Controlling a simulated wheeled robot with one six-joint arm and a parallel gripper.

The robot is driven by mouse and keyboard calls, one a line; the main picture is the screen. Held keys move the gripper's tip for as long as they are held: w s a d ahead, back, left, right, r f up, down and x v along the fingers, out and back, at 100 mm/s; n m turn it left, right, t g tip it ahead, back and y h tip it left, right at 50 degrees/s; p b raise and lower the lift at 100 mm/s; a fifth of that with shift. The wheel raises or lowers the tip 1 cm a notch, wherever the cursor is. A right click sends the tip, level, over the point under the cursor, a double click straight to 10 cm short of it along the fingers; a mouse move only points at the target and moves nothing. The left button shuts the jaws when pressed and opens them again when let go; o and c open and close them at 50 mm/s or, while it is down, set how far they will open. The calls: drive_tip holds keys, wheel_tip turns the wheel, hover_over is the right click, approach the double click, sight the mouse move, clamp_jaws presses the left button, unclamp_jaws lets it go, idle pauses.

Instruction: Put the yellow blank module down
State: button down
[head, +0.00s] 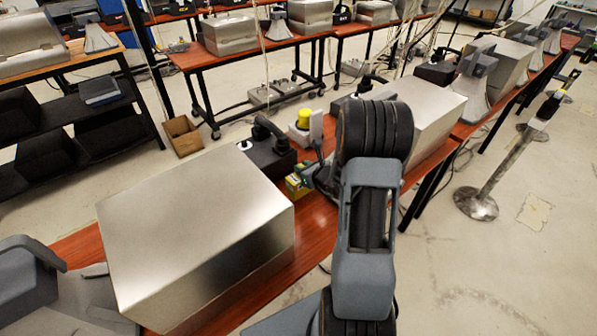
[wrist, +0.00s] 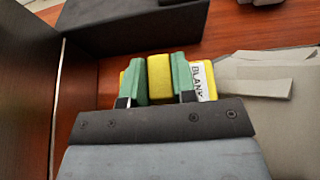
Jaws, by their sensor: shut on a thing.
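The yellow blank module (wrist: 160,80) is held between the two green-padded fingers of my gripper (wrist: 160,82) in the wrist view. A white label reading "BLANK" shows on its right end. In the head view the module (head: 294,184) appears as a small yellow and green patch at the end of my gripper (head: 301,180), low over the red-brown bench (head: 318,222). My gripper is shut on it. I cannot tell whether the module touches the bench top.
A large metal box (head: 200,225) stands just left of my gripper. A black phone unit (head: 268,150) sits behind it, with a yellow-topped device (head: 304,122) nearby. Another metal box (head: 435,115) is to the right. A little bare bench shows around the module.

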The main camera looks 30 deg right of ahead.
drive_tip(key=shift+w+a, duration=0.2)
drive_tip(key=shift+w, duration=0.2)
drive_tip(key=f, duration=0.1)
drive_tip(key=f+b, duration=0.1)
drive_tip(key=f, duration=0.1)
drive_tip(key=shift+w+d, duration=0.1)
drive_tip(key=shift+w, duration=0.25)
drive_tip(key=shift+s+f+b, duration=0.15)
drive_tip(key=shift+f+b, duration=0.1)
drive_tip(key=shift+b, duration=0.2)
drive_tip(key=shift+f, duration=0.2)
drive_tip(key=c, duration=0.9)
unclamp_jaws()
drive_tip(key=shift+r, duration=0.1)
